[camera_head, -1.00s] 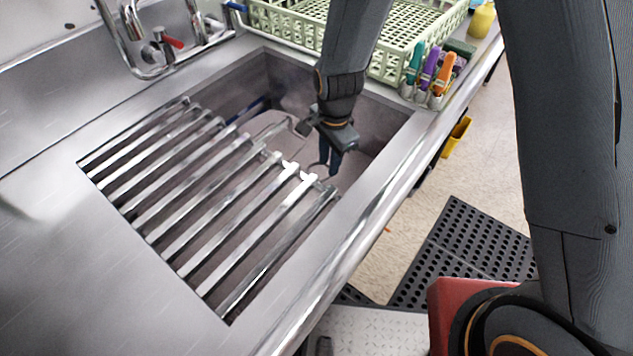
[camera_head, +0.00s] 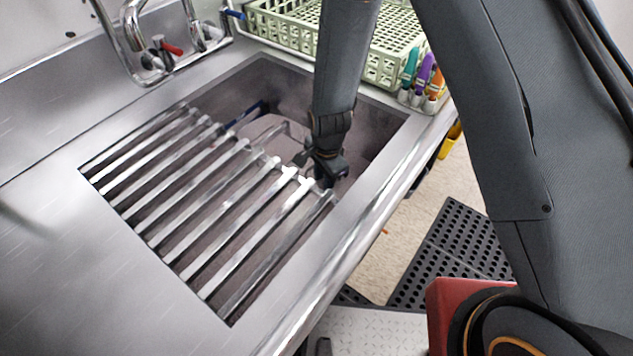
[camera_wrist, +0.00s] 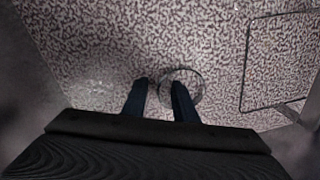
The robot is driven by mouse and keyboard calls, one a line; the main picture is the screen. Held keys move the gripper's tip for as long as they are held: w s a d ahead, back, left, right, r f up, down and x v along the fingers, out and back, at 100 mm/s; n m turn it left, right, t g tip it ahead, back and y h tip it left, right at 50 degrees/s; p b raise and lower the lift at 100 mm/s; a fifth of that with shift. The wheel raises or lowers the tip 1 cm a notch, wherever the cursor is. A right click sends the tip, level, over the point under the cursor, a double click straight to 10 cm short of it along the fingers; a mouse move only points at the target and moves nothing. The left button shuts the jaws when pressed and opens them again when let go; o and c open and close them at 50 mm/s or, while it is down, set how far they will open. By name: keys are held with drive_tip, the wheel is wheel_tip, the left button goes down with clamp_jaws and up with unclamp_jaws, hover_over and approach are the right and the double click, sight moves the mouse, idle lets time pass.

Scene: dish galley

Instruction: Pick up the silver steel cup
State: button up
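In the wrist view a round, shiny rim (camera_wrist: 196,76), which looks like the silver steel cup seen from above, sits on the speckled sink floor. My gripper (camera_wrist: 160,84) points down with its two dark blue fingers apart. The right finger overlaps the round rim, and the left finger is just outside its left edge. I cannot tell whether the right finger is inside the rim or above it. In the head view my gripper is down in the sink basin, with its fingertips hidden behind the rack bars. The cup is not visible in the head view.
A slatted metal rack (camera_head: 205,205) covers the near left part of the sink. A thin wire frame (camera_wrist: 247,62) lies right of the cup. A green dish crate (camera_head: 290,32) and a holder with coloured handles (camera_head: 415,97) stand behind. A faucet (camera_head: 133,20) is back left.

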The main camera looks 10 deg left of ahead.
clamp_jaws()
drive_tip(key=shift+r, duration=0.1)
